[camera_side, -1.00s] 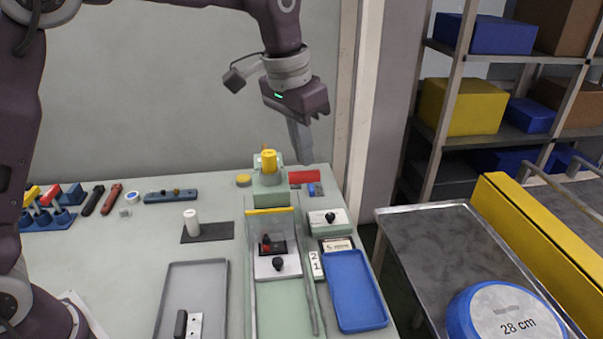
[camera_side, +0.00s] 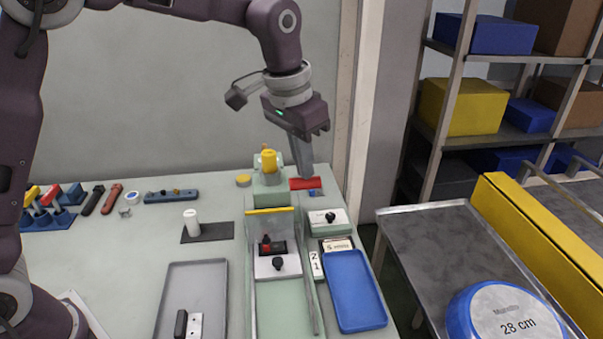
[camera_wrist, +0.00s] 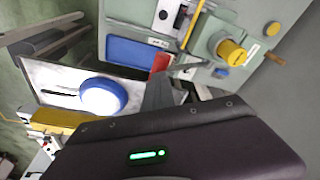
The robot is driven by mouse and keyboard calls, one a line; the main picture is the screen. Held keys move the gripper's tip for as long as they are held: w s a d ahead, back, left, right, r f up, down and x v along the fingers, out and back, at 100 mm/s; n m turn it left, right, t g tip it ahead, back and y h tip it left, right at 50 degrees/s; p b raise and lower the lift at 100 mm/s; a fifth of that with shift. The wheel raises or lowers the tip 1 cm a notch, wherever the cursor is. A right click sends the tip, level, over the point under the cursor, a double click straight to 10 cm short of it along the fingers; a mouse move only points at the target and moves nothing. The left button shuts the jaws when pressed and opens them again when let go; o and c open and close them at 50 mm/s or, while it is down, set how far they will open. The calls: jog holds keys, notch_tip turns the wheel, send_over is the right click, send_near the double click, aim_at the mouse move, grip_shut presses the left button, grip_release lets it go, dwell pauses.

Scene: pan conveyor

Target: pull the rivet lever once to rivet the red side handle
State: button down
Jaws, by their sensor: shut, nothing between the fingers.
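The rivet lever's red grip (camera_side: 305,183) sticks out to the right of the press (camera_side: 268,190) with the yellow cap (camera_side: 269,160). In the wrist view the red grip (camera_wrist: 160,65) lies just beyond my fingertips. My gripper (camera_side: 307,173) is shut and empty, pointing down, with its tips at the top of the red grip. They appear to touch it. A small red and black piece (camera_side: 266,245) sits in the fixture (camera_side: 278,266) in front of the press, behind a clear guard with a yellow top edge. I cannot tell whether it is the red side handle.
A blue tray (camera_side: 355,290) and a box with a black knob (camera_side: 328,221) stand right of the fixture. A grey tray (camera_side: 192,300) lies to the left. A blue pan (camera_side: 505,315) marked 28 cm rests on the metal table at right.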

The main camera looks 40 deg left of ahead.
jog(key=shift+s+d+f, duration=0.1)
jog(key=shift+s+f, duration=0.05)
jog(key=shift+f, duration=0.8)
jog(key=shift+s+d+f, duration=0.1)
jog(key=shift+f, duration=0.85)
jog(key=shift+s+d+f, duration=0.25)
jog(key=shift+f, duration=0.6)
jog(key=shift+s+d+f, duration=0.3)
jog(key=shift+f, duration=0.5)
jog(key=shift+s+d+f, duration=0.25)
jog(key=shift+f, duration=0.6)
jog(key=w+v, duration=0.2)
jog(key=v, duration=0.7)
jog(key=w+d+r+v, duration=0.1)
jog(key=w+v, duration=0.1)
jog(key=v, duration=0.7)
send_over(303, 181)
jog(key=s+d, duration=0.2)
jog(key=d, duration=0.1)
jog(key=shift+s+a+f, duration=0.15)
jog(key=shift+f, duration=0.15)
